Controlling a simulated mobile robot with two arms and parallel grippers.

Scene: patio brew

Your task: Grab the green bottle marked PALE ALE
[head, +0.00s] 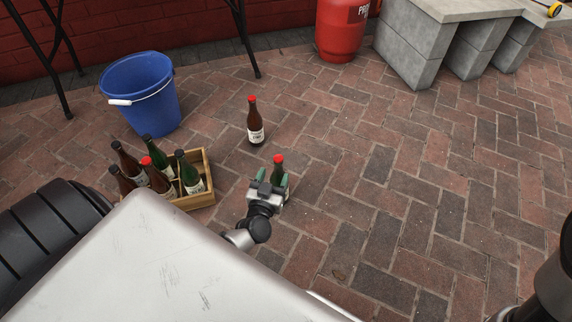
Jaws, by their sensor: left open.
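A green bottle with a red cap (278,170) stands upright on the brick paving in the head view. My left gripper (272,179) is open, with its fingers around or just in front of this bottle; I cannot tell whether they touch it. The gripper hides much of the bottle, and its label cannot be read. Other green bottles (187,173) stand in a wooden crate to the left, with labels too small to read surely. My right gripper is out of view.
A brown bottle with a red cap (255,123) stands just behind. The wooden crate (197,200) holds several brown and green bottles. A blue bucket (145,95), red gas cylinder (340,30) and grey block bench (415,45) stand farther back. Paving to the right is clear.

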